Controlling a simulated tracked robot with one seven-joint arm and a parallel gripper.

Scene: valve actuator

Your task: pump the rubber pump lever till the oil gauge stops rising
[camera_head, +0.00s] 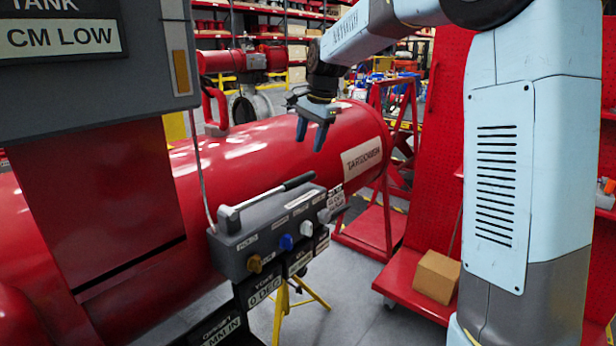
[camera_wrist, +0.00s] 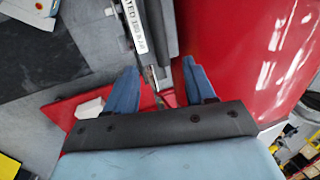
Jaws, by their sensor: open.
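The pump lever (camera_head: 270,195) lies across the top of a grey control box (camera_head: 262,240) in the head view, with a dark rubber grip at its right, raised end. In the wrist view a dark bar that looks like the rubber grip (camera_wrist: 163,28) enters from the top, beside a white label. My gripper (camera_head: 311,133) is open and empty, hanging fingers down above the lever's grip end and apart from it. In the wrist view its two blue fingers (camera_wrist: 161,86) stand wide apart. An orange strip (camera_head: 181,71) shows on the grey panel; I cannot tell whether it is the oil gauge.
The grey panel (camera_head: 90,75) fills the upper left. A large red cylinder (camera_head: 245,155) lies close behind the box. The box front has blue, brown and white knobs (camera_head: 286,242). A red cart (camera_head: 412,290) with a cardboard box (camera_head: 437,277) stands right.

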